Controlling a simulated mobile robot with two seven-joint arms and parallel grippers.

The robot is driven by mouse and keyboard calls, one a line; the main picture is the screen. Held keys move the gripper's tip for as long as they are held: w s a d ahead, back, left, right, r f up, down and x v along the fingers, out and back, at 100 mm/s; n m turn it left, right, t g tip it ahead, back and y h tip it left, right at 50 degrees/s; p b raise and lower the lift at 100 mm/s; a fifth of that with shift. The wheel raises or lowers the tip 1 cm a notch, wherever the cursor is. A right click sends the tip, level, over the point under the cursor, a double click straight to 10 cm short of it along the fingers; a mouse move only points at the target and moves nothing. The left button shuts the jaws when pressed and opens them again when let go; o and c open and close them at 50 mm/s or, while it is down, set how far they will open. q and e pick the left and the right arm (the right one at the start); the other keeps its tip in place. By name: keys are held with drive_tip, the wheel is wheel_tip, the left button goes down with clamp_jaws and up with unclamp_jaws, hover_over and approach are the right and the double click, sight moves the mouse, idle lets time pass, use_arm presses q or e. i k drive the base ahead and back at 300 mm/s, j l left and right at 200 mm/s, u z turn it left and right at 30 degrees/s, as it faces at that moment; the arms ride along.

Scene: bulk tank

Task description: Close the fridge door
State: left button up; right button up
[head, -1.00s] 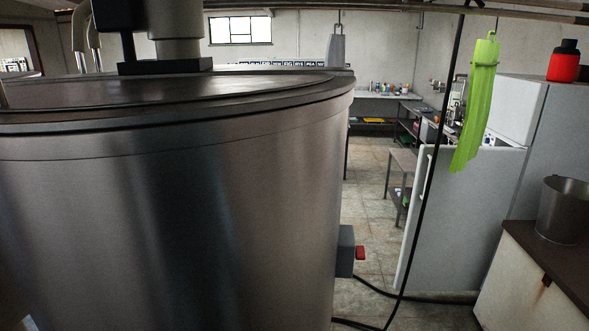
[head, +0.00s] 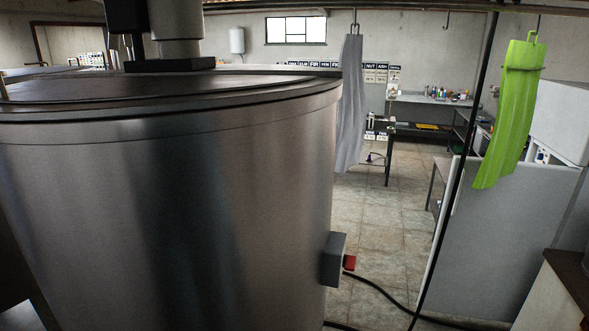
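The fridge door (head: 500,245) is a large grey panel at the right of the head view. It stands swung open, out from the white fridge body (head: 556,122) behind it. A gap above the door shows part of the fridge's inside, with small items in it. A handle (head: 454,200) runs along the door's left edge, partly behind a black hanging cable. Neither of my grippers is in view.
A big steel tank (head: 170,220) fills the left and middle, with a grey switch box (head: 334,259) on its side. A black cable (head: 385,292) crosses the tiled floor. Green (head: 510,115) and grey aprons (head: 350,105) hang overhead. Tiled floor (head: 385,220) lies open between tank and door.

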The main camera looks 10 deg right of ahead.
sight(490, 260)
drive_tip(key=l+u, duration=0.25)
drive_tip(key=l, duration=0.25)
drive_tip(key=l+u, duration=0.3)
drive_tip(key=l, duration=0.25)
drive_tip(key=i+l+z, duration=0.1)
drive_tip(key=l+z, duration=0.2)
drive_tip(key=l, duration=0.15)
drive_tip(key=i+l+z, duration=0.15)
drive_tip(key=l+z, duration=0.15)
drive_tip(key=l, duration=0.15)
drive_tip(key=l+z, duration=0.1)
drive_tip(key=z, duration=0.35)
drive_tip(key=i+l+z, duration=0.1)
drive_tip(key=z, duration=0.35)
drive_tip(key=l+z, duration=0.1)
drive_tip(key=z, duration=0.4)
drive_tip(key=i+u, duration=0.1)
drive_tip(key=u, duration=0.45)
drive_tip(key=i+l+u, duration=0.2)
drive_tip(key=i+u, duration=0.25)
drive_tip(key=i+l+u, duration=0.35)
drive_tip(key=u, duration=0.15)
drive_tip(key=i+l, duration=0.7)
drive_tip(key=l+u, duration=0.05)
drive_tip(key=l, duration=0.05)
